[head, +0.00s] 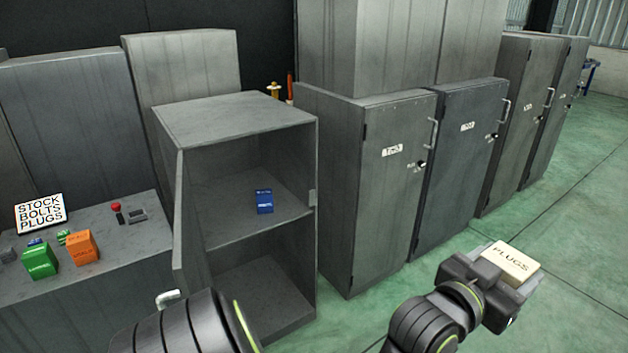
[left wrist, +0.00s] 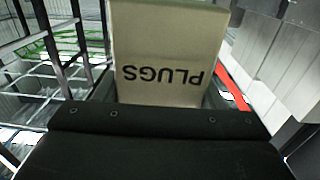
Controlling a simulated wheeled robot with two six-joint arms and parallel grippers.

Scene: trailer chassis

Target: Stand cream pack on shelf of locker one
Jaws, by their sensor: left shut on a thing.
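The cream pack (head: 512,262), lettered PLUGS, is held in my left gripper (head: 497,277) at the lower right of the head view, in front of the closed lockers. In the left wrist view the cream pack (left wrist: 168,50) fills the upper middle, its lettering upside down. My left gripper is shut on it. An open grey locker (head: 235,125) stands left of centre, its door swung out to the left. A blue pack (head: 264,201) stands on its inner shelf (head: 225,212). I cannot read a number on this locker. My right gripper is not in view.
Closed grey lockers (head: 385,200) stand right of the open one. A bench (head: 110,272) at left bears a sign reading STOCK BOLTS PLUGS (head: 40,213), a green pack (head: 39,261) and an orange pack (head: 82,247). Green floor (head: 560,250) is free at right.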

